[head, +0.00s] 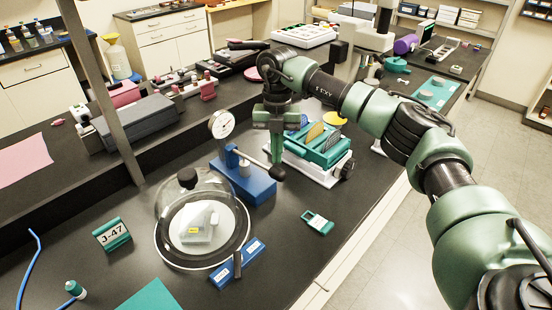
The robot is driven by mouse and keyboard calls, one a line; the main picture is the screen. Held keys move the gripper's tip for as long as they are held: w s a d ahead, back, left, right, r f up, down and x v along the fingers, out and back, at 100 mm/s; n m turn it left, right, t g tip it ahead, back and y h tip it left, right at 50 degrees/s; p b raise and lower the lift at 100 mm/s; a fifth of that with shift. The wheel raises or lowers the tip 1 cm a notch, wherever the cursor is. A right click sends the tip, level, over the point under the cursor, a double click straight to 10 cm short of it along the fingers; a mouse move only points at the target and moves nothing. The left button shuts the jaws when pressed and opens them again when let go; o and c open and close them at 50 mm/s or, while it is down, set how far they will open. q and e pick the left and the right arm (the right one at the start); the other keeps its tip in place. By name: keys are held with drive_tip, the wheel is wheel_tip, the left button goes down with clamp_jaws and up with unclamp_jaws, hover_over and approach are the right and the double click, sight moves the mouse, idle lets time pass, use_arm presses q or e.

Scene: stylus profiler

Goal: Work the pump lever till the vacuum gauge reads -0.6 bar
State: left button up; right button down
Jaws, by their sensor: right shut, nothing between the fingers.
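The vacuum pump has a blue base (248,184) and stands on the dark bench, near the middle of the head view. The pump lever (256,162) is a metal rod that slants down to the right and ends in a dark ball knob (278,173). The round white vacuum gauge (221,125) stands at the pump's left; its reading is too small to make out. My right gripper (278,163) points down, shut and empty, with its tips right at the knob. I cannot tell whether they touch it. My left gripper is out of view.
A glass bell jar (172,222) covers a pale piece left of the pump. A blue block (226,272) with a black handle sits before it. A green rack (315,155) stands close behind my right gripper. A small green tag (318,222) lies on clear bench at right.

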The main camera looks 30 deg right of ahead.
drive_tip(key=shift+w+d, duration=0.15)
drive_tip(key=shift+w, duration=0.1)
wheel_tip(320, 180, up, 8)
drive_tip(key=b, duration=0.2)
drive_tip(key=shift+w+d, duration=0.2)
drive_tip(key=shift+w, duration=0.15)
drive_tip(key=shift+f, duration=0.1)
idle(0.5)
